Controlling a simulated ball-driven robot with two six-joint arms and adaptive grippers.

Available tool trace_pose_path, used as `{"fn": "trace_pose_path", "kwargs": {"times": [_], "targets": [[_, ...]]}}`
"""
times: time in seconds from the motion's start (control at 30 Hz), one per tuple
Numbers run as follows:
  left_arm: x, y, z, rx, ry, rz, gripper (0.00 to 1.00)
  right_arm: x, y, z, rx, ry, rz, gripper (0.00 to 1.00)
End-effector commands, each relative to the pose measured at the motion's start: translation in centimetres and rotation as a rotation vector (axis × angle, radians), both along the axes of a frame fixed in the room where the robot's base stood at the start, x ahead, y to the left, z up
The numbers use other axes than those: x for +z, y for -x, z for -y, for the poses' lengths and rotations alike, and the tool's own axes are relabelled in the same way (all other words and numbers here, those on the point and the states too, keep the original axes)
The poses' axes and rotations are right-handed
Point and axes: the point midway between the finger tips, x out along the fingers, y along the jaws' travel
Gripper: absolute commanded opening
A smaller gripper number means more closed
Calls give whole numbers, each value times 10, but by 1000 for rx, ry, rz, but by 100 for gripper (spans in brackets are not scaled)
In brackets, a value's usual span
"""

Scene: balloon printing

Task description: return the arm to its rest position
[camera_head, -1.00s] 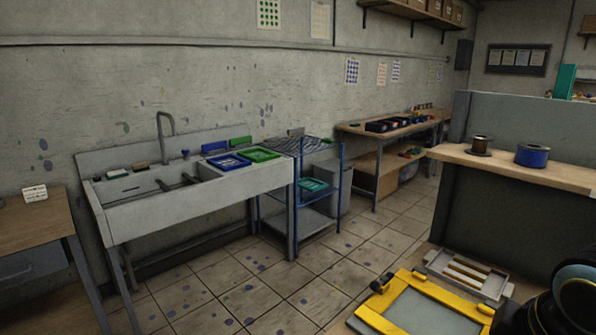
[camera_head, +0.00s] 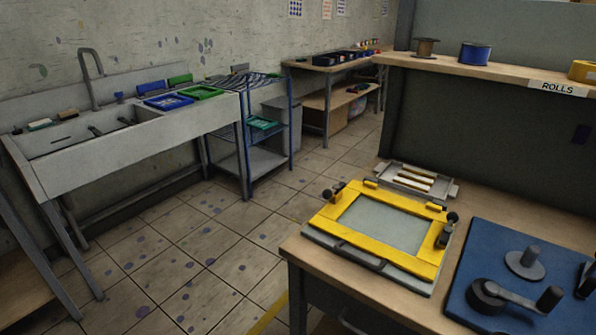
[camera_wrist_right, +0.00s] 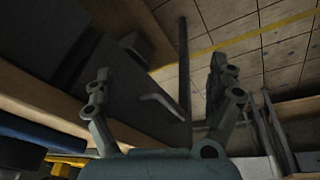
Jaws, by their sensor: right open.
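My right gripper (camera_wrist_right: 162,78) shows in the right wrist view. Its two grey fingers stand wide apart with nothing between them. Behind the fingers are a dark cabinet side with a pale bar handle (camera_wrist_right: 162,104), a dark upright leg and the tiled floor (camera_wrist_right: 235,55). The gripper is beside the bench and apart from the things there. No gripper shows in the head view, and my left gripper is in neither current view.
A wooden bench holds a yellow-framed screen (camera_head: 385,225), a grey tray (camera_head: 415,180) and a blue board (camera_head: 470,300) with dark round parts. A sink (camera_head: 85,140) and blue rack (camera_head: 265,125) stand left. The tiled floor (camera_head: 190,250) between is clear.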

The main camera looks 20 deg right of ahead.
Motion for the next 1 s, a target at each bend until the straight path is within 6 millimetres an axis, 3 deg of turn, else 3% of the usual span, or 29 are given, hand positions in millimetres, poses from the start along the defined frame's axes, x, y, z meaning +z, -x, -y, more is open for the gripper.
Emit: {"fn": "trace_pose_path", "kwargs": {"times": [0.03,0.2,0.3,0.43,0.5,0.63,0.73,1.0], "targets": [[-27,1,0,0,0,-2,0,-57,10,3,-5,-1,-24,90],[-76,3,0,0,0,-6,0,-196,56,11,-16,-3,-70,90],[-105,5,0,0,0,-9,0,-269,95,15,-23,-6,-99,90],[-136,9,0,0,1,-15,0,-340,150,17,-30,-8,-131,90],[-148,10,0,0,0,-18,0,-364,174,17,-33,-10,-144,90],[-158,12,0,0,0,-21,0,-386,203,17,-36,-12,-158,90],[-160,12,0,0,0,-21,0,-390,212,17,-37,-12,-161,90],[-160,12,0,0,0,-21,0,-390,212,17,-37,-12,-161,90]]}}
